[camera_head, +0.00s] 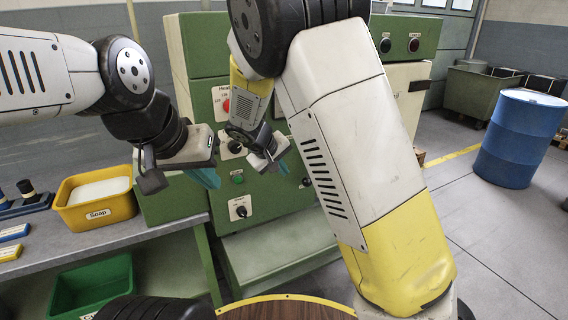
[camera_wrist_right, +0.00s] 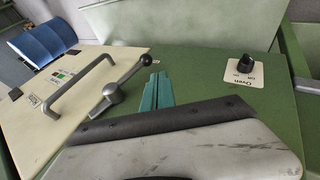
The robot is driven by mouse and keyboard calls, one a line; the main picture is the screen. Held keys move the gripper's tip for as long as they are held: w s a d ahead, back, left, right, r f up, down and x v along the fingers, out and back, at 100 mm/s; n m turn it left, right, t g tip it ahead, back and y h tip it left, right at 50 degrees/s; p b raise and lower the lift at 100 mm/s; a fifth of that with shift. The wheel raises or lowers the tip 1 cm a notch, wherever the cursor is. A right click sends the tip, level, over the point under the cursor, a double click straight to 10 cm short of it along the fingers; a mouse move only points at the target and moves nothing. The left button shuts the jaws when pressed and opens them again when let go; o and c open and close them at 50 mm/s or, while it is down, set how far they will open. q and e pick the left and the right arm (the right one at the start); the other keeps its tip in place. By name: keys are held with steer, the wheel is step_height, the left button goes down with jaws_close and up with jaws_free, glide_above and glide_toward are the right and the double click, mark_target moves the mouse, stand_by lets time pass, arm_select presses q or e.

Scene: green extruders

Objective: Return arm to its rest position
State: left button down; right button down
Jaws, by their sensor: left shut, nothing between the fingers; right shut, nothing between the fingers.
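My right arm comes across the middle of the head view, white and yellow. Its gripper (camera_head: 281,166) is in front of the green machine's control panel (camera_head: 262,207). The right wrist view shows its teal fingers (camera_wrist_right: 157,91) together, with nothing between them. They are over the green machine surface, to the left of the oven knob (camera_wrist_right: 245,63). My left arm comes in from the left. Its gripper (camera_head: 206,178) is shut and empty, in front of the green machine and to the right of the soap tub.
A yellow soap tub (camera_head: 96,218) stands on the grey bench, with a green bin (camera_head: 91,291) below. A blue barrel (camera_head: 519,138) stands at the right on open floor. In the right wrist view, a lever (camera_wrist_right: 123,81) and a handle (camera_wrist_right: 78,87) lie left of the fingers.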

steer(key=s+d+r+m+g+y, duration=0.2)
steer(key=s+d+r+m+y, duration=0.2)
steer(key=s+d+r, duration=0.6)
steer(key=s+d+r+m+t+y, duration=0.1)
steer(key=s+d+r, duration=0.1)
steer(key=s, duration=0.6)
steer(key=s+d+r+m+y, duration=0.1)
steer(key=s+d, duration=0.3)
steer(key=s, duration=0.5)
steer(key=shift+s+r+t, duration=0.2)
steer(key=shift+r+t, duration=0.2)
steer(key=shift+r, duration=0.45)
